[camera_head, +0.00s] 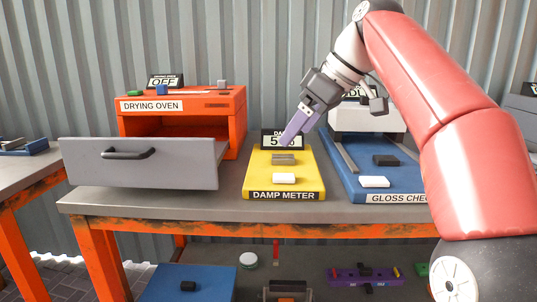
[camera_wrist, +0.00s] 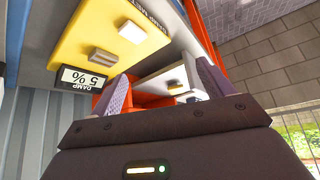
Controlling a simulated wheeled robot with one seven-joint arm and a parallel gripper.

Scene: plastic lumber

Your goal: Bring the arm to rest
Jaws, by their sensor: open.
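My gripper (camera_head: 291,140) is raised over the back of the yellow damp meter (camera_head: 255,180) in the head view, with its purple fingers pointing down and left. In the wrist view, the two purple fingers (camera_wrist: 163,92) stand apart with nothing held between them. My red arm comes in from the right and hides part of the gloss checker. A white block (camera_head: 284,178) and a grey-brown block (camera_head: 284,159) lie on the damp meter. They also show in the wrist view, along with the meter's display (camera_wrist: 88,79), which reads 5 %.
The orange drying oven (camera_head: 240,117) stands at left with its grey drawer (camera_head: 190,163) pulled out. The blue gloss checker (camera_head: 350,183) at right bears a white block (camera_head: 374,182) and a black block (camera_head: 385,160). A corrugated wall (camera_head: 235,40) stands behind. A lower shelf holds several items.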

